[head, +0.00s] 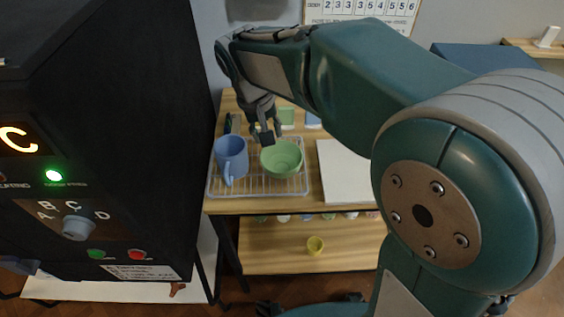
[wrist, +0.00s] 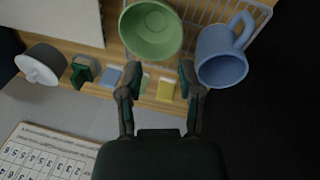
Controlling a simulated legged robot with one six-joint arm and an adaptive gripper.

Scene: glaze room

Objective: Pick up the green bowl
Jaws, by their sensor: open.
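The green bowl (head: 281,160) sits upright on a white wire rack (head: 257,186) on the wooden table. In the wrist view the bowl (wrist: 151,30) is at the top middle, just beyond my fingertips, and looks empty. My gripper (head: 266,136) is above the rack, at the bowl's back left edge in the head view. In the wrist view my gripper (wrist: 156,74) has its two fingers spread apart with nothing between them. The bowl's rim lies ahead of the gap between them. Whether a finger touches the bowl, I cannot tell.
A blue mug (head: 231,158) stands on the rack close left of the bowl. A white board (head: 345,171) lies to the right. Small coloured blocks (wrist: 165,89) sit behind the bowl. A black kiln (head: 110,130) rises at the left.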

